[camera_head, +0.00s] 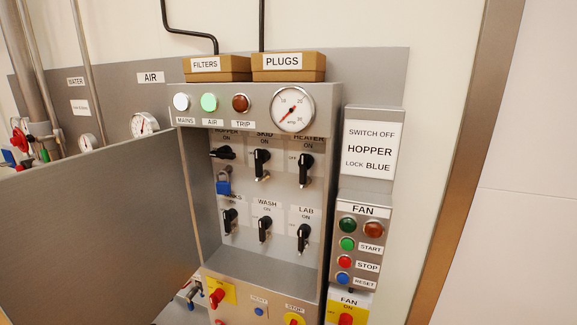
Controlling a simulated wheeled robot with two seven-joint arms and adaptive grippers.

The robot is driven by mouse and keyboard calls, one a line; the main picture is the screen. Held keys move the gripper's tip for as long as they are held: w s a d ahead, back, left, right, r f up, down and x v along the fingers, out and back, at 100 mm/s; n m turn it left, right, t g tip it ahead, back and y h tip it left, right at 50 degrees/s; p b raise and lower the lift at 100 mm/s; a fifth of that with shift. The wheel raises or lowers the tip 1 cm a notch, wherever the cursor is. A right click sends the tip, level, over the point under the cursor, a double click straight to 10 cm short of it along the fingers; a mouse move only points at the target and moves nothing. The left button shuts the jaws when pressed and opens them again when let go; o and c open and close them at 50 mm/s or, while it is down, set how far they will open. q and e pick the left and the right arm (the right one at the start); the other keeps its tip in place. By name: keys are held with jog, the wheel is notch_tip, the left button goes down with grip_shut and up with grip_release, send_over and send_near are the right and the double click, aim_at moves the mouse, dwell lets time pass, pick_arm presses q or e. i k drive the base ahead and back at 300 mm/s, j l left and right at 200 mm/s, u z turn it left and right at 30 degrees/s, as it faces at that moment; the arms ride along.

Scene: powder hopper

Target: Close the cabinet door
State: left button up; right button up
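The grey cabinet (333,150) stands in the middle with its inner switch panel exposed. Its door (100,225) is a flat grey metal sheet, swung wide open to the left on the cabinet's left side. Inside are two rows of black rotary switches, with labels including HEATER, WASH and LAB. A blue padlock (223,183) hangs below the upper-left switch (222,153), whose handle lies sideways. Neither of my grippers is in view.
Boxes labelled FILTERS (217,76) and PLUGS (288,76) sit on the cabinet top. A FAN control box (362,210) is right of the cabinet, under a sign (369,150). Pipes (30,60) and gauges stand behind the door. A yellow-backed red switch (218,297) sits below the opening.

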aim_at(106, 236)
jog(key=j+z, duration=0.25)
jog(key=j, duration=0.35)
jog(key=j+z, duration=0.2)
jog(key=j, duration=0.45)
jog(key=j+z, duration=0.25)
jog(key=j, duration=0.4)
jog(key=j+z, duration=0.25)
jog(key=j, duration=0.35)
jog(key=k+j+z, duration=0.2)
jog(key=j, duration=0.4)
